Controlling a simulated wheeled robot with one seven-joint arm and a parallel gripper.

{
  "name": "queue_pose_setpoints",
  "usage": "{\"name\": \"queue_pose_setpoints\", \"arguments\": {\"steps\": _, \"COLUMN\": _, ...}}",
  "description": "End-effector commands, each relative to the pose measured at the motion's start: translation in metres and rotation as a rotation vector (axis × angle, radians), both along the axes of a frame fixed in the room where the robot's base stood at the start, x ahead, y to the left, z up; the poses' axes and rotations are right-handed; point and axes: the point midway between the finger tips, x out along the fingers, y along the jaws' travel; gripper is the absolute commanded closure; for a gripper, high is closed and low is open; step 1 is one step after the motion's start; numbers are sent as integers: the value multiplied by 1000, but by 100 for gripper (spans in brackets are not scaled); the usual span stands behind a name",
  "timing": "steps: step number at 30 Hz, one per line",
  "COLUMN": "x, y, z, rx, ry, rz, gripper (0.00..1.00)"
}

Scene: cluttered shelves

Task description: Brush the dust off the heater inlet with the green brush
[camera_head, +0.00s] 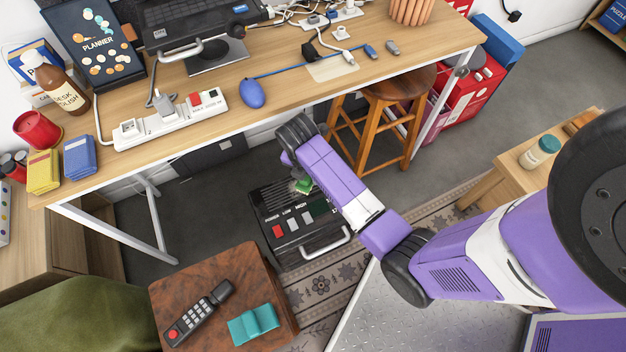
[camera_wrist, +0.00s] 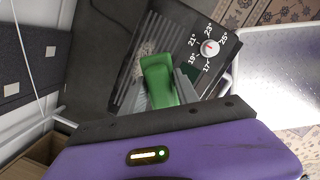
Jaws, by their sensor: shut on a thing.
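The heater (camera_head: 318,238) is a black box on the floor under the desk, with red and grey buttons and a handle on its front. In the wrist view the heater (camera_wrist: 188,38) shows a dial with numbers beside a slatted inlet grille (camera_wrist: 127,88). A greyish-brown patch, which looks like dust (camera_wrist: 147,46), lies on the grille just beyond the brush. My gripper (camera_wrist: 165,92) is shut on the green brush (camera_wrist: 158,76), which also shows in the head view (camera_head: 304,186). The brush is over the heater's top; its bristles are hidden, so contact cannot be told.
The desk edge (camera_head: 270,105) overhangs behind my gripper. A wooden stool (camera_head: 392,90) stands to the right of the heater. A brown side table (camera_head: 225,285) with a remote (camera_head: 198,312) and teal cloth (camera_head: 253,323) stands in front, left. A metal platform (camera_head: 385,310) lies at front right.

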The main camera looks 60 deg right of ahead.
Motion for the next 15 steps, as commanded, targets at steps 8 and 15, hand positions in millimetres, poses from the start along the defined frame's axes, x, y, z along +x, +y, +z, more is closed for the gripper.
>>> {"name": "queue_pose_setpoints", "arguments": {"steps": 8, "x": -12, "y": -12, "z": -17, "rx": -1, "ry": -2, "rz": 93, "gripper": 100}}
{"name": "queue_pose_setpoints", "arguments": {"steps": 15, "x": -11, "y": -12, "z": -30, "rx": 0, "ry": -1, "rz": 94, "gripper": 100}}
